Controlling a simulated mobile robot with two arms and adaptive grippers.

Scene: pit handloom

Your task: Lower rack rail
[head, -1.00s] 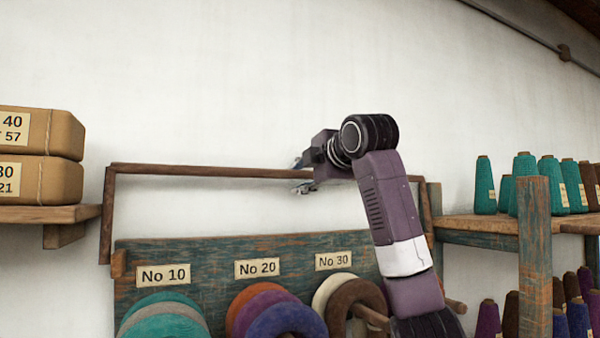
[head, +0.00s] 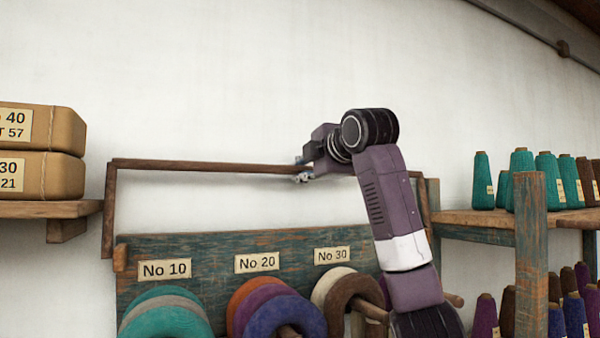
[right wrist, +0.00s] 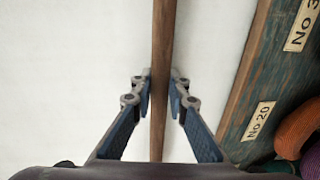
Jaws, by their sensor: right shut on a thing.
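The rack rail (head: 215,167) is a thin brown wooden bar with side arms, raised above the painted rack board (head: 215,244) against the white wall. My right gripper (head: 302,174) is at the rail, right of its middle. In the right wrist view the rail (right wrist: 162,40) runs between the two blue fingers (right wrist: 161,88), which are closed on it. My right wrist hides the rail's right part in the head view. My left gripper is not in view.
Coloured yarn hanks (head: 285,318) hang on pegs under labels No 10, No 20 and No 30. Wrapped packages (head: 40,175) sit on a left shelf (head: 45,209). Yarn cones (head: 520,180) stand on a right shelf (head: 475,217) behind a post (head: 530,250). The wall above is clear.

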